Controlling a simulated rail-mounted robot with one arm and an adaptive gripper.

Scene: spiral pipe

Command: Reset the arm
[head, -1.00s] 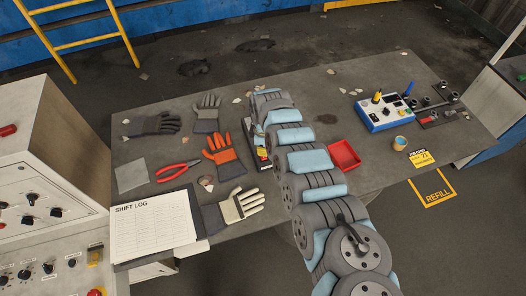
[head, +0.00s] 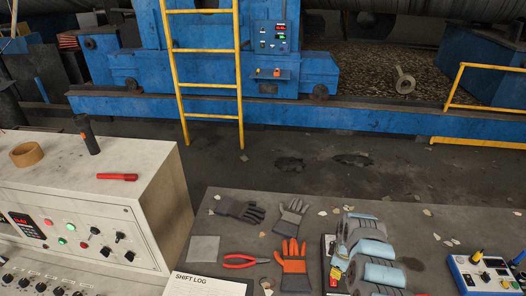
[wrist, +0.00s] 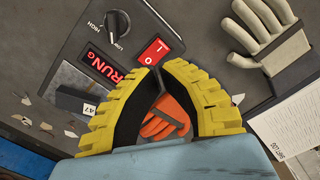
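My gripper (wrist: 160,70) has yellow ribbed fingers with black inner faces. In the wrist view the fingertips meet, with nothing visible between them. They are over the edge of a dark control box, beside its red rocker switch (wrist: 154,51). The box (wrist: 85,50) also has a black knob (wrist: 117,23) and a red lit display (wrist: 102,67). An orange glove (wrist: 163,120) shows through the gap behind the fingertips. In the head view my arm reaches over the table, and its links hide most of the gripper and box.
The table (head: 225,225) holds dark gloves (head: 240,210), red pliers (head: 245,261), an orange glove (head: 292,265) and a blue device (head: 485,273). A control console (head: 90,190) stands at left. A yellow ladder (head: 208,75) and blue machine (head: 300,95) are behind.

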